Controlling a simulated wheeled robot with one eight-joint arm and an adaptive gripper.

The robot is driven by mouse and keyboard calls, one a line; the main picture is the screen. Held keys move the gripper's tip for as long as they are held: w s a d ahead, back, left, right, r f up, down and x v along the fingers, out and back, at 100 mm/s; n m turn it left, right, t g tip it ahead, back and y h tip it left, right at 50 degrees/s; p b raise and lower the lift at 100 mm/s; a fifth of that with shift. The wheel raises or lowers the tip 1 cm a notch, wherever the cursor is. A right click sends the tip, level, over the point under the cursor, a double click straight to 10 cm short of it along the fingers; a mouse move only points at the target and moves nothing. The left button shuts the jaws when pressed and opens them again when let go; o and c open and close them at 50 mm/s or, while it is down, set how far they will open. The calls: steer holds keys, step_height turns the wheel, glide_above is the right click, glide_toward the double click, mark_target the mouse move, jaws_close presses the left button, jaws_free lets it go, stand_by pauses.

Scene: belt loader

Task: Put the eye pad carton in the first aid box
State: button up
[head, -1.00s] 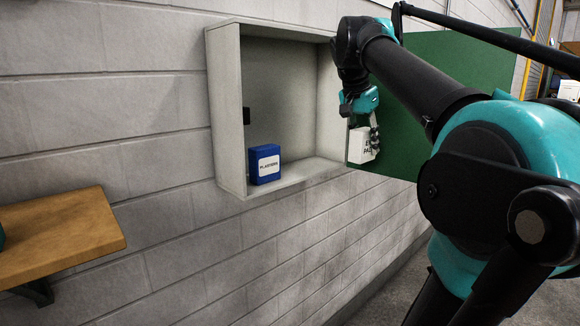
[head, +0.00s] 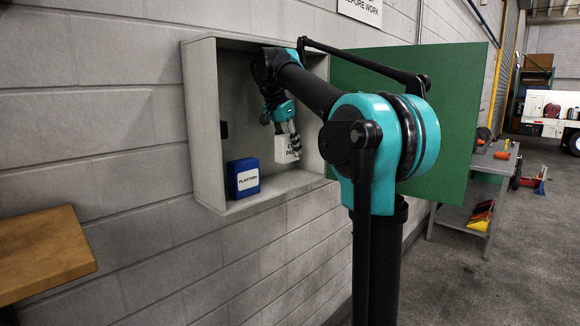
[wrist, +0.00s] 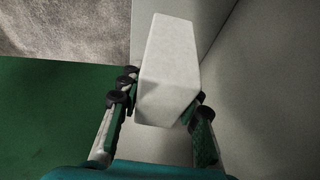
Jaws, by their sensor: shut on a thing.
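The eye pad carton (head: 283,150) is a white box with dark lettering, partly hidden by my fingers in the head view. My gripper (head: 287,133) is shut on it, and the wrist view shows the white carton (wrist: 167,72) between the two fingers (wrist: 160,108). The first aid box (head: 198,125) is a pale open cabinet on the wall, its green door (head: 450,115) swung open to the right. In the head view the carton appears within the cabinet's opening, above its floor at the right side. I cannot tell how deep inside it is.
A blue plasters box (head: 243,178) stands on the cabinet floor at the left. A wooden shelf (head: 40,255) juts from the wall at lower left. A grey bench (head: 475,165) with tools stands at the right. The cabinet floor right of the plasters box looks free.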

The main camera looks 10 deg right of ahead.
mark_target(284, 145)
steer(key=shift+s+d+f, duration=0.15)
steer(key=shift+s+f, duration=0.05)
steer(key=shift+f, duration=0.45)
step_height(284, 145, down, 4)
steer(key=shift+f, duration=0.25)
steer(key=shift+w+f, duration=0.15)
steer(key=shift+f, duration=0.05)
steer(key=shift+f, duration=0.1)
steer(key=o, duration=1.1)
steer(key=shift+o, duration=0.2)
steer(key=shift+v, duration=3.9)
steer(key=shift+w, duration=0.1)
